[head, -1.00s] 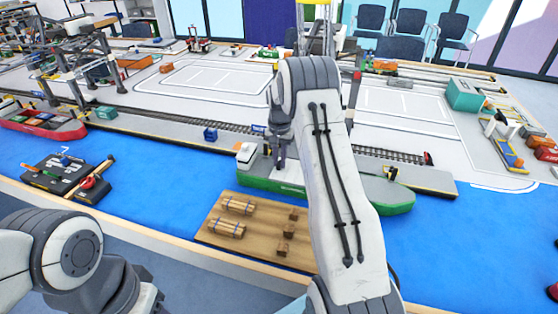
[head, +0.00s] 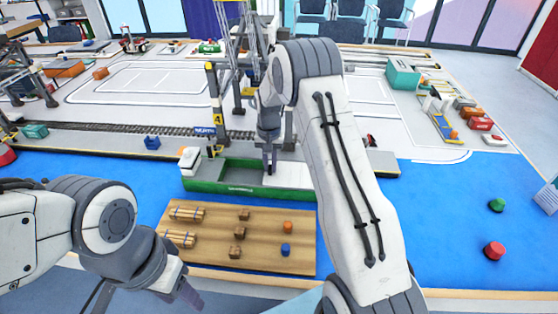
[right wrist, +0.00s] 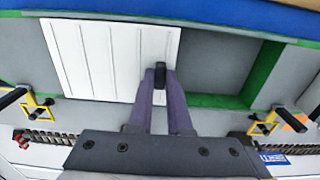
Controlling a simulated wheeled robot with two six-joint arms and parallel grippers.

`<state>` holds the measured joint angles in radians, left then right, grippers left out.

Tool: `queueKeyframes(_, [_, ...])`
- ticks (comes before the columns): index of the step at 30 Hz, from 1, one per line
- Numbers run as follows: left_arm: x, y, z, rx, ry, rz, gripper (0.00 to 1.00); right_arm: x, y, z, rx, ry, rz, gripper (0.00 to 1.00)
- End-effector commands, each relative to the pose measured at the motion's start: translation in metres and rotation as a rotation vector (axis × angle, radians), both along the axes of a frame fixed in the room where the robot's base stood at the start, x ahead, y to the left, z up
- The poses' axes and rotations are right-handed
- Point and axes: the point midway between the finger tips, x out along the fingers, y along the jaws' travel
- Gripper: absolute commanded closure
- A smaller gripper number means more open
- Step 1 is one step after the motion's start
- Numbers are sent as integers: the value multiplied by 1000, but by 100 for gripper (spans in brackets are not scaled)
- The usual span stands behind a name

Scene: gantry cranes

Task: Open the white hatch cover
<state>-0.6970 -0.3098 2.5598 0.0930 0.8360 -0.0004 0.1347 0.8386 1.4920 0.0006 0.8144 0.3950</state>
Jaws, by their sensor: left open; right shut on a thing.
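The white hatch cover (head: 291,174) is a ribbed panel on the green ship (head: 222,188); my right arm hides part of it in the head view. In the right wrist view the cover (right wrist: 95,62) lies beside an open grey hold with green edges. My right gripper (head: 269,170) is at the cover's left end. In the right wrist view its purple fingers (right wrist: 160,76) are shut on the cover's small black handle (right wrist: 160,68). My left gripper (head: 190,296) is open and empty at the lower left, away from the ship.
A wooden board (head: 212,259) with small crates and blocks lies in front of the ship. A crane (head: 216,100) marked 4 stands behind it by the rail track (head: 110,128). Red (head: 494,250) and green (head: 497,205) buoys sit on open blue water at right.

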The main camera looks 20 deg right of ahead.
Motion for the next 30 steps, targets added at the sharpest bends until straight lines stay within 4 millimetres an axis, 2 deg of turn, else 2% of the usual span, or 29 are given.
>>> queueKeyframes(11, [0, 0, 0, 0, 0, 0, 50, 3, 2, 2, -3, -12, 9, 100])
queueKeyframes(12, [0, 0, 0, 0, 0, 0, 50, 4, 2, 2, -3, -12, 9, 80])
queueKeyframes(14, [0, 0, 0, 0, 0, 0, 50, 4, 2, 2, -3, -11, 8, 57])
queueKeyframes(15, [0, 0, 0, 0, 0, 0, 50, 3, 2, 2, -3, -11, 8, 52])
queueKeyframes(25, [0, 0, 0, 0, 0, 0, 50, 2, 2, 3, -1, -6, 8, 52])
queueKeyframes(30, [0, 0, -2, 0, 0, 0, 50, 3, 2, 25, -2, -10, 8, 52])
